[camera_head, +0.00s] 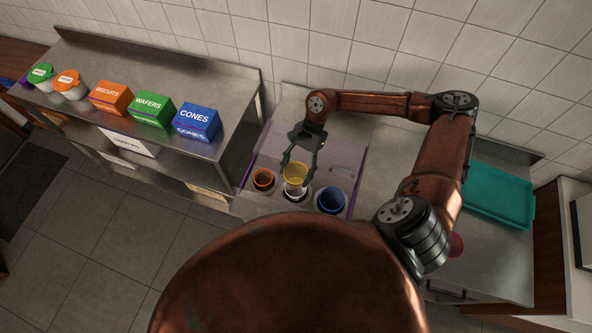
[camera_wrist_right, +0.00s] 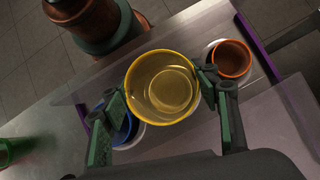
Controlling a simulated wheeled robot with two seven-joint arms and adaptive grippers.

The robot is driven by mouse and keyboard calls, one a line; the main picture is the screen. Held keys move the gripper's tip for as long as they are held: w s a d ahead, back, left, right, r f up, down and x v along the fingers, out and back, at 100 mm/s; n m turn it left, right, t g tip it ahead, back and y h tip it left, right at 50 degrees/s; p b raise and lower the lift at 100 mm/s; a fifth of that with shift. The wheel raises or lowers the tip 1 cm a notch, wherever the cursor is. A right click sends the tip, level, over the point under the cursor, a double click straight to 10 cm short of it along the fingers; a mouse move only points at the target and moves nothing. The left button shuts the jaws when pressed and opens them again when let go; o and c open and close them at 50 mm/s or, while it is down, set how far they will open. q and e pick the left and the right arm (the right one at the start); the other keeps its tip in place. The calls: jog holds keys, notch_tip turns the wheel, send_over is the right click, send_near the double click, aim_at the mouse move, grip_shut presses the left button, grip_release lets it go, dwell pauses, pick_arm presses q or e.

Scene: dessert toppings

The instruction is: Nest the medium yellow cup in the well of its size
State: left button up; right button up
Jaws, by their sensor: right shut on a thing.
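The medium yellow cup (camera_head: 296,173) is held in my right gripper (camera_head: 300,170), over the middle well (camera_head: 297,192) of the topping station. In the right wrist view the yellow cup (camera_wrist_right: 162,87) is upright, with the two fingers of my right gripper (camera_wrist_right: 162,100) on either side of its rim. The yellow cup hides most of the middle well, and I cannot tell how far its base is from it. An orange cup (camera_head: 263,179) sits in the left well and a blue cup (camera_head: 332,200) in the right well. My left gripper is not in view.
A clear guard (camera_head: 325,140) with purple edges stands behind the wells. A teal tray (camera_head: 500,195) lies on the right counter, with a red item (camera_head: 456,245) near its front. Boxes for biscuits (camera_head: 110,97), wafers (camera_head: 153,109) and cones (camera_head: 198,121) stand on the left counter.

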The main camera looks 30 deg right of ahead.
aim_at(296, 180)
jog(key=shift+f+b, duration=0.6)
jog(key=shift+f, duration=1.1)
jog(key=shift+f+b, duration=0.35)
jog(key=shift+f, duration=0.6)
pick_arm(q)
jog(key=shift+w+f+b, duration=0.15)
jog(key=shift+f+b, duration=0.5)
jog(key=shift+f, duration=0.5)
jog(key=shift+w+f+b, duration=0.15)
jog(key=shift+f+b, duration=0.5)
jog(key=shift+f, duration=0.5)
pick_arm(e)
jog(key=shift+f, duration=1.6)
jog(key=o, duration=1)
jog(key=shift+r, duration=0.1)
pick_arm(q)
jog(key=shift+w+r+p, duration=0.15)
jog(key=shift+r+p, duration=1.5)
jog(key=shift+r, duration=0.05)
pick_arm(e)
jog(key=shift+r, duration=4.45)
